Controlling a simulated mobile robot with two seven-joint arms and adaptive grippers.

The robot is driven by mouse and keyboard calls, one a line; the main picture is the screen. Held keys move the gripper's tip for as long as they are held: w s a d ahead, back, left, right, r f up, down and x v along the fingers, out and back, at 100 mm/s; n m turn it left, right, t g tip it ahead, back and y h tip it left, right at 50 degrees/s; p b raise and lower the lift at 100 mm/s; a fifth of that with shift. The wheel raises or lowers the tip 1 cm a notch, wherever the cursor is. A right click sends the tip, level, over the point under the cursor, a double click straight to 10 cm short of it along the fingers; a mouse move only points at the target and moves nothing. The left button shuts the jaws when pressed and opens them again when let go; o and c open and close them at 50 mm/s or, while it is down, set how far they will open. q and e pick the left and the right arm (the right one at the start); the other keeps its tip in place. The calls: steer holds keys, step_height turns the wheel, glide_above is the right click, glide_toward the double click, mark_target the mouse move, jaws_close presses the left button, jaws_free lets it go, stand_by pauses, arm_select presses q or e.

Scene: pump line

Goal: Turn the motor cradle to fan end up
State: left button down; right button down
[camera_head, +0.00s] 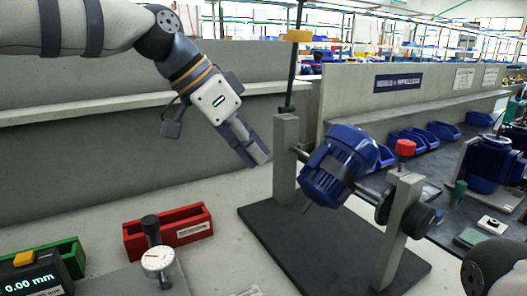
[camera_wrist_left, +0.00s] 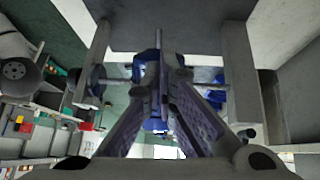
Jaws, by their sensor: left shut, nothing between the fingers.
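The blue motor (camera_head: 338,165) hangs tilted in the cradle between two grey posts, its ribbed end low to the left and its other end up to the right. The cradle's left post (camera_head: 285,160) and right post (camera_head: 400,230) stand on a dark base plate (camera_head: 310,250). A red knob (camera_head: 405,147) tops the right post. My left gripper (camera_head: 258,153) is shut and empty, left of the left post and apart from the motor in the head view. In the left wrist view, its fingers (camera_wrist_left: 163,85) partly hide the blue motor behind them. My right gripper is out of view.
A dial gauge (camera_head: 158,259) stands by a red bin (camera_head: 170,232) and a green bin (camera_head: 68,250) at the front left. A display box (camera_head: 35,280) sits at the corner. Another blue motor (camera_head: 490,160) and several blue bins are at the right. A thin dark pole rises behind the left post.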

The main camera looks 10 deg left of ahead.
arm_select(q)
glide_toward(306, 208)
steer(key=x, duration=0.4)
steer(key=shift+w+d+f, duration=0.1)
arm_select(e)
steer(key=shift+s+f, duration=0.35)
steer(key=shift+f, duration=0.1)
